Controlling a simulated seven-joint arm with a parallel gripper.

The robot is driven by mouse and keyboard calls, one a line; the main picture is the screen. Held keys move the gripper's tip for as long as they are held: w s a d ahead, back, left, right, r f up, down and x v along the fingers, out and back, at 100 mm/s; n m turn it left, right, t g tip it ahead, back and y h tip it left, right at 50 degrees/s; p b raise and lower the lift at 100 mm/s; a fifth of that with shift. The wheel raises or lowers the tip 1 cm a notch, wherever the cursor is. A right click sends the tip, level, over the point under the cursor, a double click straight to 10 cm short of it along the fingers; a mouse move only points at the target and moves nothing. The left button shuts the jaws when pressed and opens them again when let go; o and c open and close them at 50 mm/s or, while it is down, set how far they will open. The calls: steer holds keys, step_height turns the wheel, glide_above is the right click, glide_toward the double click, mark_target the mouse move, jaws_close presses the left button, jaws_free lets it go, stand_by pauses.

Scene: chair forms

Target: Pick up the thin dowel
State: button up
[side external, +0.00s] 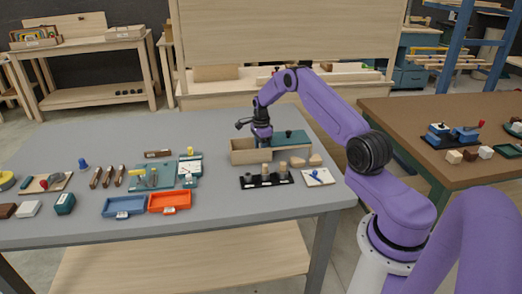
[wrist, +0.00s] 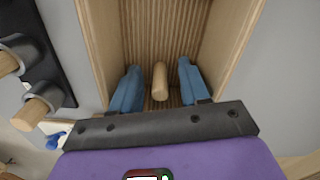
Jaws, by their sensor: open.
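A pale wooden dowel (wrist: 159,82) is inside an open wooden box (side external: 244,154), seen over the box's ribbed floor in the wrist view. The box walls (wrist: 232,30) rise on both sides of it. My gripper (wrist: 160,78) is open, with one blue finger to the left of the dowel and one to the right. Gaps show between the dowel and both fingers. In the side external view my gripper (side external: 262,138) points down at the box, and its fingertips and this dowel are hidden there.
A green sliding lid (side external: 292,142) with a dark knob covers the box's right part. A black rack (side external: 256,182) with several pegs stands in front; its thicker dowels (wrist: 40,106) show at left in the wrist view. Blue (side external: 124,207) and orange trays (side external: 170,202) lie further left.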

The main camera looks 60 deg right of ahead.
jaws_close()
